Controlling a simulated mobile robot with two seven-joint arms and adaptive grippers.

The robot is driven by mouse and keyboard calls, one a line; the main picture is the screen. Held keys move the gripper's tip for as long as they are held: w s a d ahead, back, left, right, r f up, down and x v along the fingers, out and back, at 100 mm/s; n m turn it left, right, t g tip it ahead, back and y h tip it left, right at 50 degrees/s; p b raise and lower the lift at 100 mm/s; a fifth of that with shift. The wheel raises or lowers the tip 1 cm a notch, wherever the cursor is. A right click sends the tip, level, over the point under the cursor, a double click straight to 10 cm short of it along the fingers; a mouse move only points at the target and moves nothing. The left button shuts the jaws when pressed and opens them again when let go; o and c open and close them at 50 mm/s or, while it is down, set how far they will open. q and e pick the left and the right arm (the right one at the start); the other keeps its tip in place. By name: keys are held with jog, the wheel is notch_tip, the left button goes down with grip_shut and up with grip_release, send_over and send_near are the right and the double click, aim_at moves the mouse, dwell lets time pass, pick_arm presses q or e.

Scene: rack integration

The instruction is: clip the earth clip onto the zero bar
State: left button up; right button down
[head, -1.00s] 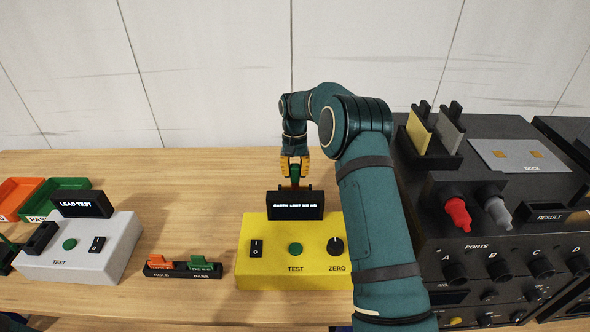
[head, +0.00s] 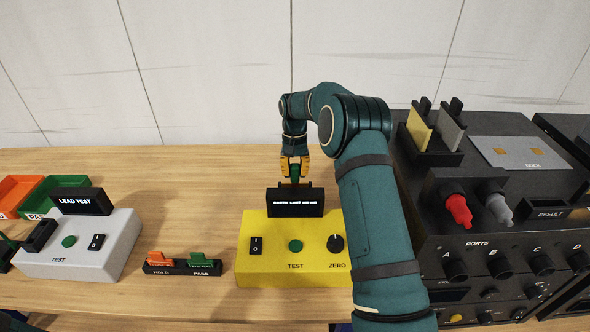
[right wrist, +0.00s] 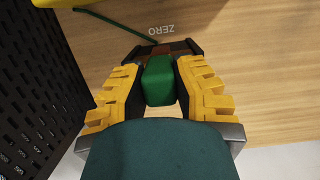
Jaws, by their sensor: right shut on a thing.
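The earth clip is a green block (right wrist: 158,82) between the yellow fingers of my right gripper (head: 294,168), which is shut on it. In the head view a bit of green (head: 295,175) shows between the fingertips, behind the yellow meter's display. The zero bar (right wrist: 178,46) is a brown strip between black ends, beside the printed word ZERO, in the right wrist view. The clip's front end is at the bar; whether its jaws grip the bar is hidden. My left gripper is not in view.
The yellow meter (head: 265,270) stands in front of my right gripper. A green lead (right wrist: 105,22) lies on the wooden table. A black rack (head: 425,210) stands on the right. A white lead tester (head: 110,255) and a small hold/pass stand (head: 180,268) are on the left.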

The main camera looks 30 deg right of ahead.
jog(key=c, duration=0.8)
grip_release()
jog(key=v, duration=1.2)
jog(key=shift+f, duration=0.1)
